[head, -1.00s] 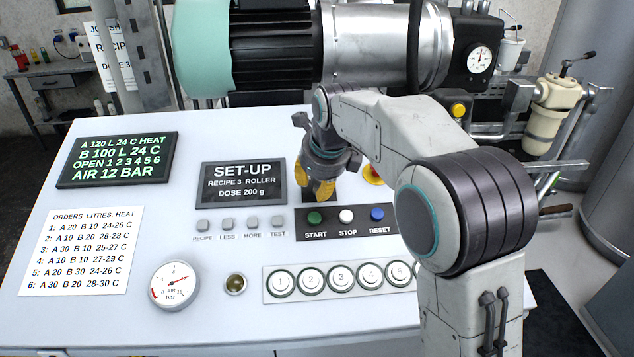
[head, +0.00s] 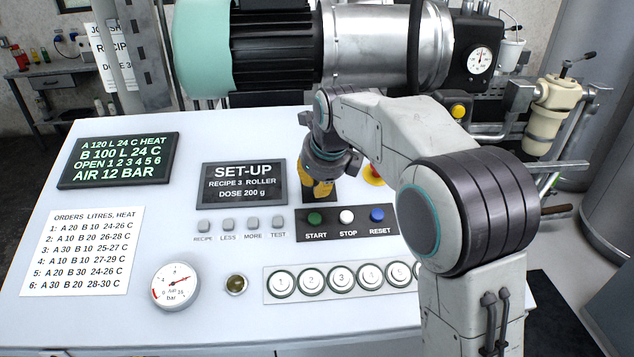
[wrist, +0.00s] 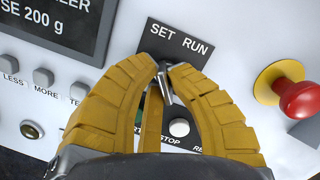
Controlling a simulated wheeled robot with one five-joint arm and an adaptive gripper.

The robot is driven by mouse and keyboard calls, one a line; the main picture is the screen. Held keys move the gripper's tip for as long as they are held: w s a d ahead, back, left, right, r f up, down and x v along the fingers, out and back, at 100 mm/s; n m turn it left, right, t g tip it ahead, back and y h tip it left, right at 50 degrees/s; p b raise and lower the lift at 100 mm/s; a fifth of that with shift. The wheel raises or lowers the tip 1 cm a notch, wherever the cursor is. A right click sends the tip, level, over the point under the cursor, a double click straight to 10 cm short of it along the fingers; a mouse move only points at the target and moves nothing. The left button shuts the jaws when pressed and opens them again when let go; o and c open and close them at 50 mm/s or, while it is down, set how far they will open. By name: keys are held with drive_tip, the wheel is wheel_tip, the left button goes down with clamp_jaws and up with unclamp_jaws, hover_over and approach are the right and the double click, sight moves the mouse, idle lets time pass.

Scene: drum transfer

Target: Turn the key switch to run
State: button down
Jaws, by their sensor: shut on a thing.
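The key switch (wrist: 165,86) shows in the wrist view as a small metal key between my fingertips, below the words SET and RUN on a black plate (wrist: 178,38). My gripper (wrist: 167,68) has its yellow fingers shut on the key. The fingers hide part of the key, and I cannot tell which word it points to. In the head view my gripper (head: 323,190) reaches down to the panel just above the START button, and the arm and fingers hide the key there.
A red stop knob on a yellow base (wrist: 296,97) stands close to the right of the gripper. START (head: 315,218), STOP (head: 346,216) and RESET (head: 377,214) buttons lie just in front. The set-up screen (head: 244,183) is to the left. A large motor drum (head: 330,45) hangs behind.

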drive_tip(key=c, duration=1.2)
unclamp_jaws()
drive_tip(key=shift+r, duration=0.1)
drive_tip(key=v, duration=1.1)
drive_tip(key=shift+s+d+r, duration=0.1)
drive_tip(key=shift+s+r, duration=0.1)
drive_tip(key=shift+r, duration=0.15)
